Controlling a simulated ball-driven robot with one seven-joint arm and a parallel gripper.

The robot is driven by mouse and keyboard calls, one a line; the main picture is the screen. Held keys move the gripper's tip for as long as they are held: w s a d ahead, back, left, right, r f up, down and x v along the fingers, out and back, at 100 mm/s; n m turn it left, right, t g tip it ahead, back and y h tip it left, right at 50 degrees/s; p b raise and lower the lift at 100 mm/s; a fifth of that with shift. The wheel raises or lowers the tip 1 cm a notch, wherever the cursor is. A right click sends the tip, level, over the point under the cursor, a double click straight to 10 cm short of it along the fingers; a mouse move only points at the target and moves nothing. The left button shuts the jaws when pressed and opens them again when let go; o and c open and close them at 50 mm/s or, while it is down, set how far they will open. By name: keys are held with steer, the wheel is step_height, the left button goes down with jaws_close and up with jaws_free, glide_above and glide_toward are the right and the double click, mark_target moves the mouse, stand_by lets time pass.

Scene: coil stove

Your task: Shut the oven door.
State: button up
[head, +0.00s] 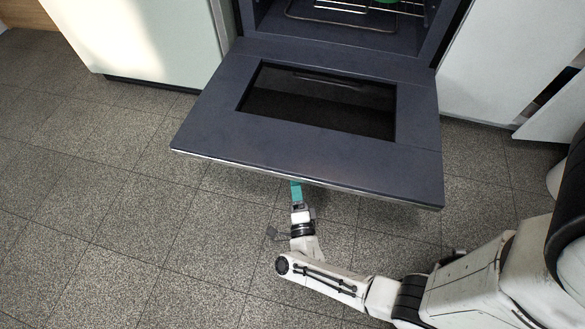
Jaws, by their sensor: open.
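The oven door (300,163) is a dark grey panel with a dark glass window (320,102). It is folded down and open, sticking out from the oven (345,38) over the floor. My gripper (296,184) is open at the door's front edge, near the middle of that edge. Its teal tip is partly hidden beneath the door, so I cannot tell whether it touches the door.
A wire rack (342,12) with a green item on it is inside the oven. Pale cabinets stand left (140,35) and right (500,55) of the oven. The tiled floor (90,200) is clear to the left and in front of the door.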

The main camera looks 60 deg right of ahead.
steer(key=b+x, duration=0.1)
steer(key=x, duration=0.5)
steer(key=shift+w+d, duration=0.2)
steer(key=shift+d, duration=0.05)
steer(key=shift+c, duration=0.4)
jaws_close()
